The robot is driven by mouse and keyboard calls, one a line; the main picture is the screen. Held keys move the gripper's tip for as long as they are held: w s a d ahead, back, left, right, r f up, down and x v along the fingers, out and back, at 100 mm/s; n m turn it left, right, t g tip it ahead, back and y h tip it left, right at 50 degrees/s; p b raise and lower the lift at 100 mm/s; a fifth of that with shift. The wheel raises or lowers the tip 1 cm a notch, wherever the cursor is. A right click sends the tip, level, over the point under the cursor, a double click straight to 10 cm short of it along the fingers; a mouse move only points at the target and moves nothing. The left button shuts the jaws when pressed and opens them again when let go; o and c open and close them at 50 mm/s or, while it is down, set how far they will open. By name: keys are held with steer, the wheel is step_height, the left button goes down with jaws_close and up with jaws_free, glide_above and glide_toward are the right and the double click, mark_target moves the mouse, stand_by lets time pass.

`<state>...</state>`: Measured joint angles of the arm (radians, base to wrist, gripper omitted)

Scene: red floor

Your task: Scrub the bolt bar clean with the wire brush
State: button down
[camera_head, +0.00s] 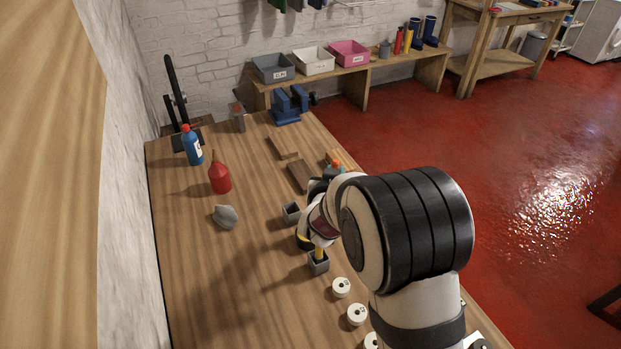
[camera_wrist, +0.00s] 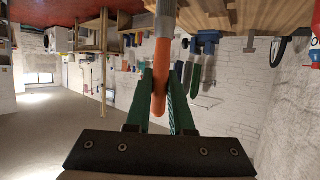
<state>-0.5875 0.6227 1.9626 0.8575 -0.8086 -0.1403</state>
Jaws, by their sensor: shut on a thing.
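In the wrist view my gripper (camera_wrist: 168,88) has its green fingers closed on an orange handle (camera_wrist: 161,75) with a pale shaft or end above it. I see no bristles on it, so I cannot tell whether it is the wire brush. In the head view my arm hides the fingertips and most of the held thing, above the right side of the bench. Two brown wooden pieces, one longer (camera_head: 281,148) and one blockier (camera_head: 300,174), lie beyond the arm. I cannot make out the bolt bar for sure.
On the bench (camera_head: 190,270) stand a blue bottle (camera_head: 193,148), a red bottle (camera_head: 219,179), a grey lump (camera_head: 226,217), a blue vise (camera_head: 288,108) and small grey holders (camera_head: 318,264). White round pieces (camera_head: 341,288) line the right edge. The left front is clear.

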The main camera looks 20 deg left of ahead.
steer(key=w+d+t, duration=0.1)
steer(key=w+d, duration=0.4)
steer(key=w, duration=0.4)
step_height(320, 180, down, 6)
steer(key=shift+f, duration=0.2)
steer(key=shift+f, duration=0.65)
stand_by(0.7)
steer(key=shift+d, duration=0.1)
steer(key=shift+s+d, duration=0.55)
steer(key=shift+s, duration=0.05)
steer(key=shift+s+d, duration=0.55)
